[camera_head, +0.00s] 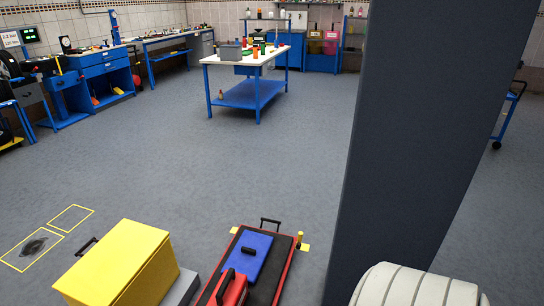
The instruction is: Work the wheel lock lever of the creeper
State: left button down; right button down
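The creeper (264,290) lies low on the floor at the bottom centre, a black board with a red edge, cut off by the frame's bottom. A black handle (270,221) stands at its far end. A blue piece with a black grip (246,258) and a red case (232,289) are on the board. The wheels are hidden. Neither of my grippers is in view.
A yellow box (118,265) stands close left of the creeper. Yellow floor outlines (46,237) lie farther left, one around a dark stain. A large dark grey upright shape (425,130) blocks much of the right. A blue-and-white workbench (253,58) stands beyond open floor.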

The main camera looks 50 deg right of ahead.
aim_at(300, 239)
jog(key=z, duration=1.35)
